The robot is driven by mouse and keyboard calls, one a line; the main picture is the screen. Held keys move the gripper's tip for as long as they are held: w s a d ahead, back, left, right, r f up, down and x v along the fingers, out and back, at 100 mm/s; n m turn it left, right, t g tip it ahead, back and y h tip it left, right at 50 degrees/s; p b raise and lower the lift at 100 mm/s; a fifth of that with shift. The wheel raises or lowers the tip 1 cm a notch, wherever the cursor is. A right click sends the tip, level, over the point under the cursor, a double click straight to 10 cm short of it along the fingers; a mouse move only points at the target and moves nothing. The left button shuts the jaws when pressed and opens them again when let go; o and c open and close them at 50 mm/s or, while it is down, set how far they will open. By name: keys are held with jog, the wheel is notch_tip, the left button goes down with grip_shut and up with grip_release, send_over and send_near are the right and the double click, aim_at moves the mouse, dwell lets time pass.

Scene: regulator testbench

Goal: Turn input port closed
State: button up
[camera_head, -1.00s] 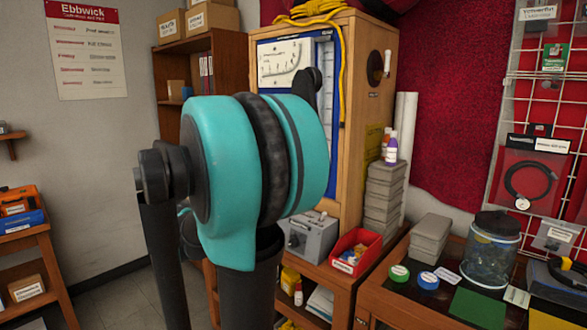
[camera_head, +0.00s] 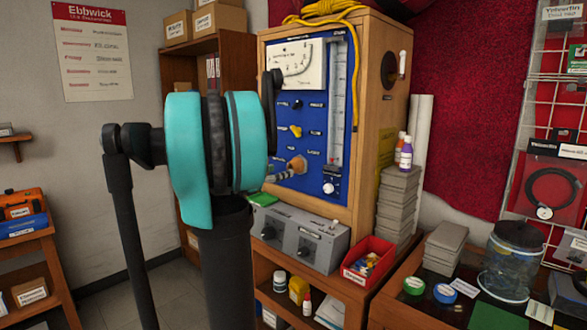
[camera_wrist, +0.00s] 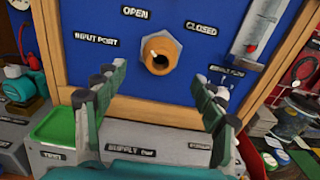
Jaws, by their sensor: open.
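In the head view the brass knob (camera_head: 297,164) shows low on the panel; my arm hides most of the gripper.
A grey supply box (camera_head: 322,243) stands below the panel, with a green tray (camera_wrist: 55,128) at its left. A red bin (camera_head: 369,264) and stacked grey boxes (camera_head: 398,200) stand to the right. A yellow hose (camera_head: 354,70) hangs over the wooden cabinet's edge.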

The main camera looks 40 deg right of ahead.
aim_at(290, 168)
jog(key=d, duration=0.8)
jog(key=shift+w, duration=0.3)
jog(key=c, duration=1.2)
